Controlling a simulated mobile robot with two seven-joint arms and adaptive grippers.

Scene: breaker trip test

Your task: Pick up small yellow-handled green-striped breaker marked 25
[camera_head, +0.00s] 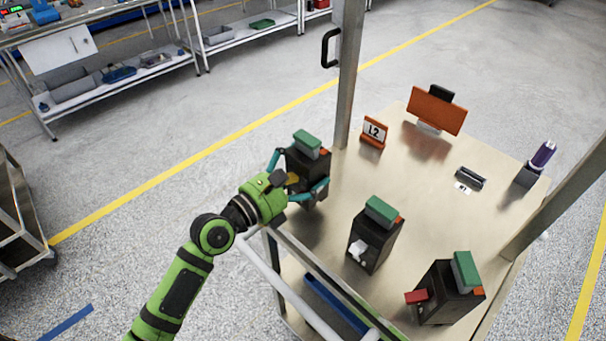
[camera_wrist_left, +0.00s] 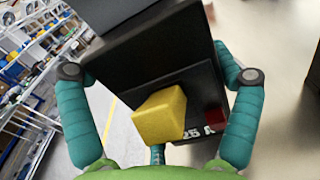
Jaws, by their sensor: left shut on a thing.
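The black breaker (camera_head: 307,164) with a green top stripe (camera_head: 306,141) and a yellow handle (camera_head: 293,178) is at the table's left edge in the head view. My left gripper (camera_head: 299,174) is shut on it, with one teal finger on each side of its body. In the left wrist view the yellow handle (camera_wrist_left: 160,116) faces the camera, and the marking "25 A" (camera_wrist_left: 197,132) shows below it. I cannot tell whether its base touches the table. My right gripper is not in view.
A metal post (camera_head: 350,80) rises close behind the held breaker. The table's middle is clear.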

